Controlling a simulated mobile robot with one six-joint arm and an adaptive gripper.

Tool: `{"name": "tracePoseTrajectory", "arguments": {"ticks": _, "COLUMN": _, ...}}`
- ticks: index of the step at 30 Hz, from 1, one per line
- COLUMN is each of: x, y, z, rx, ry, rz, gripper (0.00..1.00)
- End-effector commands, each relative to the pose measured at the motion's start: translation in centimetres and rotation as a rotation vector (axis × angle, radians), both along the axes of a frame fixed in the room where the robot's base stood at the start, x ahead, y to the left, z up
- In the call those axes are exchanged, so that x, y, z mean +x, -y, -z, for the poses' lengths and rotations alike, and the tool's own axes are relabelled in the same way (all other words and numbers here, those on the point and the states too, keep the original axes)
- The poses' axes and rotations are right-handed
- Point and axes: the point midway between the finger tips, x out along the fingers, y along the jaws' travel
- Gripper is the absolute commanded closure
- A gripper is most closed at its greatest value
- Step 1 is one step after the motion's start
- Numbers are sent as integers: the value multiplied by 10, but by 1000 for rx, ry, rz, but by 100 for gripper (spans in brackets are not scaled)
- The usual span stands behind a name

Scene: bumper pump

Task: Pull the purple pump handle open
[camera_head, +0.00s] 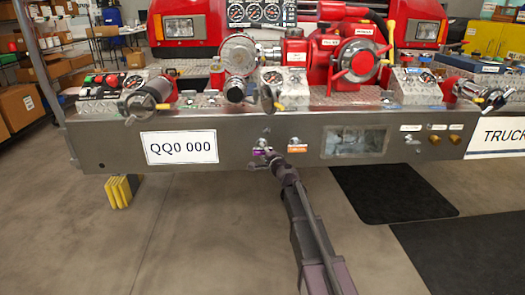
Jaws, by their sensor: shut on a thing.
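The purple pump handle (258,151) is on the front face of the grey bumper, right of the white plate. Only a small purple part shows beside my gripper. My gripper (265,155) is at the handle, at the far end of my arm, which reaches up from the bottom of the view. It is shut on the handle. The fingers are small and dark here, and they hide part of the handle. How far the handle is pulled out cannot be told from this view.
An orange handle or label (297,148) sits just right of my gripper. The bumper (260,130) spans the view, with a "QQ0 000" plate (180,148), a window panel (356,142) and brass knobs (435,139). Gauges and a red pump (345,55) stand above. The floor in front is clear.

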Motion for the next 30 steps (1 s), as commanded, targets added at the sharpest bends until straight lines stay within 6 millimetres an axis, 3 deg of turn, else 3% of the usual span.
{"name": "tracePoseTrajectory", "arguments": {"ticks": 3, "x": -29, "y": 0, "z": 0, "rx": 0, "ry": 0, "rz": -1, "gripper": 100}}
{"name": "tracePoseTrajectory", "arguments": {"ticks": 9, "x": -59, "y": 0, "z": 0, "rx": 0, "ry": 0, "rz": -1, "gripper": 100}}
{"name": "tracePoseTrajectory", "arguments": {"ticks": 20, "x": -64, "y": 0, "z": 1, "rx": -2, "ry": 0, "rz": -3, "gripper": 100}}
{"name": "tracePoseTrajectory", "arguments": {"ticks": 21, "x": -64, "y": -1, "z": 1, "rx": -2, "ry": 0, "rz": -3, "gripper": 47}}
{"name": "tracePoseTrajectory", "arguments": {"ticks": 24, "x": -63, "y": 0, "z": 1, "rx": -2, "ry": 0, "rz": -3, "gripper": 20}}
{"name": "tracePoseTrajectory", "arguments": {"ticks": 30, "x": -62, "y": 0, "z": 0, "rx": -1, "ry": 0, "rz": -1, "gripper": 20}}
